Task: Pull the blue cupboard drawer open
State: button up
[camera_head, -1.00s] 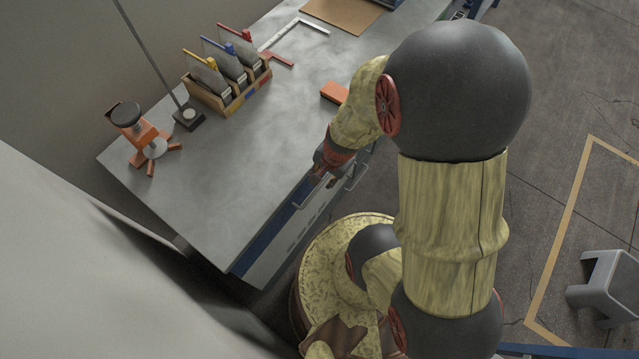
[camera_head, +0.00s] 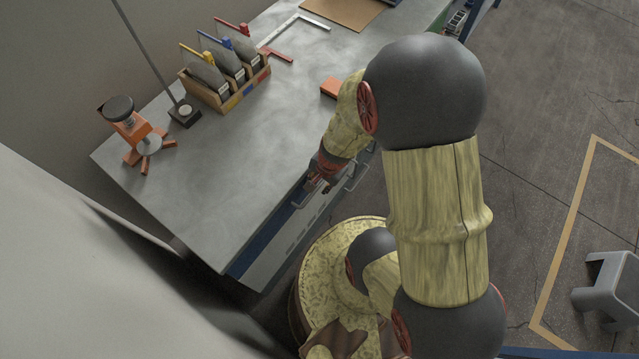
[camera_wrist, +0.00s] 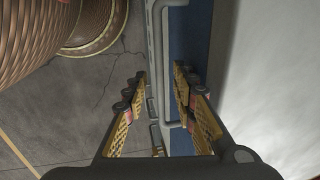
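The blue drawer front (camera_wrist: 188,35) shows in the wrist view, below the edge of the pale bench top. A grey bar handle (camera_wrist: 157,60) stands off it, bending back to the blue at its end. My gripper (camera_wrist: 160,82) is open, with the handle running between its two fingers; I see no clear contact. In the head view my gripper (camera_head: 316,184) is at the bench's front edge, by the handles, and hides part of the front. No drawer gap is clearly visible.
Another handle (camera_head: 357,178) is to the right of my gripper. On the bench top (camera_head: 215,190) are an orange block (camera_head: 331,87), a wooden rack (camera_head: 228,90) and an orange stand (camera_head: 137,130). A grey stool (camera_head: 610,285) is on the floor at right.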

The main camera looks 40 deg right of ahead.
jog(key=shift+c, duration=1.1)
jog(key=c, duration=0.4)
grip_shut()
